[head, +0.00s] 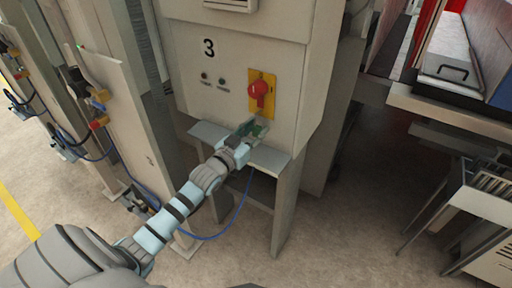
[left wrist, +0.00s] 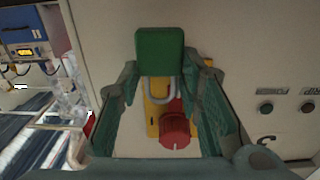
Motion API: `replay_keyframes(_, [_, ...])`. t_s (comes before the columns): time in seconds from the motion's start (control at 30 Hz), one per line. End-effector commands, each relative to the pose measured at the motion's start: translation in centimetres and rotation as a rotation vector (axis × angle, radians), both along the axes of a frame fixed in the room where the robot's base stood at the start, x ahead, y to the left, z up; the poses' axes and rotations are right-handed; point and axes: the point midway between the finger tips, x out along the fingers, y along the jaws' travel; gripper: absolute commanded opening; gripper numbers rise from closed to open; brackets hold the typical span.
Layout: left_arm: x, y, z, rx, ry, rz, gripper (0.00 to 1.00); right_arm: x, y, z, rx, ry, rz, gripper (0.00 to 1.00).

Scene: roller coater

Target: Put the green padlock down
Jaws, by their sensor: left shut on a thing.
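The green padlock (left wrist: 160,52) shows in the left wrist view with its body at the top and its grey shackle below. In the head view it is a small green patch (head: 257,131). My left gripper (head: 253,129) is shut on it just above the small grey shelf (head: 270,159) on the front of cabinet 3. Its fingers also show on both sides of the padlock in the left wrist view (left wrist: 167,72). I cannot tell whether the padlock touches the shelf. My right gripper is not in view.
A red rotary switch (head: 258,90) on a yellow plate (head: 269,79) is on the cabinet front (head: 230,60) above the shelf. The shelf's left part (head: 207,132) looks bare. A blue cable (head: 235,215) hangs below. Open floor (head: 330,240) lies to the right.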

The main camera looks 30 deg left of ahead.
Motion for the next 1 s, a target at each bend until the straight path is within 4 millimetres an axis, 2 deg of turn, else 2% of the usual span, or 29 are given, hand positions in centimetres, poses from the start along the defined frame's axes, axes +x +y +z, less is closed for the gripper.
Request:
replay_keyframes(0.03, [-0.1, 0.1, -1.8, -0.001, 0.006, 0.002, 0.00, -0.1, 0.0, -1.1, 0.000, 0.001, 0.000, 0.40])
replay_keyframes(0.17, [-0.2, 0.1, -3.2, 0.001, 0.006, 0.002, 0.00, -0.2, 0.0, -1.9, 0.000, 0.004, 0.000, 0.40])
replay_keyframes(0.33, [-0.2, 0.1, -7.4, 0.001, 0.006, 0.002, 0.00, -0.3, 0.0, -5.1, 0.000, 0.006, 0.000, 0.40])
replay_keyframes(0.4, [0.1, 0.1, -7.7, 0.001, 0.004, 0.001, 0.00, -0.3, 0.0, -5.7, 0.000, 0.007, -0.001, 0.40])
replay_keyframes(0.6, [0.2, 0.1, -7.3, 0.003, 0.008, 0.001, 0.00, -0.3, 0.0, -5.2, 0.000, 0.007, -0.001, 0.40])
replay_keyframes(0.63, [0.2, 0.1, -7.3, 0.003, 0.009, 0.001, 0.36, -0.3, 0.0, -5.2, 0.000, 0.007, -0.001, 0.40])
replay_keyframes(0.73, [0.2, 0.1, -7.2, 0.003, 0.008, 0.001, 0.52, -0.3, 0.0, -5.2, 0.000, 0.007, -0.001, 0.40])
replay_keyframes(1.0, [0.2, 0.1, -7.2, 0.003, 0.007, 0.001, 0.53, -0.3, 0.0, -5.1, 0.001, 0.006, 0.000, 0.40])
